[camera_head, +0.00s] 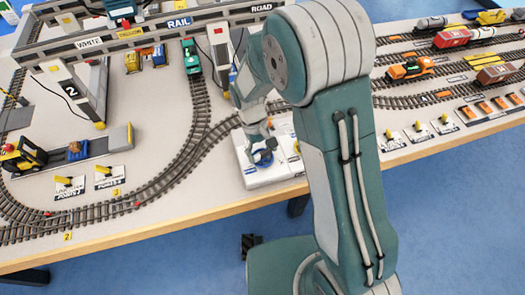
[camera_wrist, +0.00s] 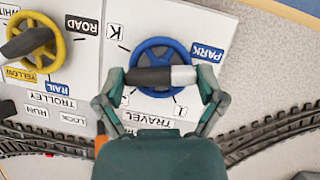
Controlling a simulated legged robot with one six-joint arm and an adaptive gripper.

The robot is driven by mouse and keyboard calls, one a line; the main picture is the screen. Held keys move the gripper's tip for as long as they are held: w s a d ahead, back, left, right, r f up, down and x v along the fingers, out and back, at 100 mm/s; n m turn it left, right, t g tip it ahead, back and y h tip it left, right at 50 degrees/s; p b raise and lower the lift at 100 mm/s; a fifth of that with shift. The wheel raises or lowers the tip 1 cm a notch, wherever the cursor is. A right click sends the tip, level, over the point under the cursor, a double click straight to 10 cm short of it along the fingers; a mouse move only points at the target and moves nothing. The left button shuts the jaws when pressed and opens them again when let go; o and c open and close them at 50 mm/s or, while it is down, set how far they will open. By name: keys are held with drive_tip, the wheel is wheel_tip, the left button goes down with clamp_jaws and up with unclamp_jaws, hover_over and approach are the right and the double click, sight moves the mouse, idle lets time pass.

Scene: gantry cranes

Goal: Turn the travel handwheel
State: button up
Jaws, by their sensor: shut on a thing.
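The blue travel handwheel (camera_wrist: 160,42) sits on a white panel labelled TRAVEL in the wrist view. It also shows in the head view (camera_head: 263,158), largely covered by my gripper (camera_head: 260,145). A dark grey and white bar-like handle lies across the wheel's face. My gripper (camera_wrist: 162,82) reaches in from below in the wrist view, with a finger on each side of this handle, and is shut on it. The exact finger contact is hard to see. The panel also carries PARK (camera_wrist: 207,52) and K labels around the wheel.
A yellow handwheel (camera_wrist: 30,48) with a grey handle stands left of the blue one, by the TROLLEY label. Rail tracks (camera_head: 185,160) run close to the panel. A gantry crane (camera_head: 150,35) stands behind, with an orange locomotive (camera_head: 410,68) at right.

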drive_tip(key=shift+w+a, duration=0.1)
idle(0.3)
drive_tip(key=o, duration=0.8)
drive_tip(key=v, duration=1.2)
drive_tip(key=shift+a, duration=0.15)
drive_tip(key=shift+f, duration=0.1)
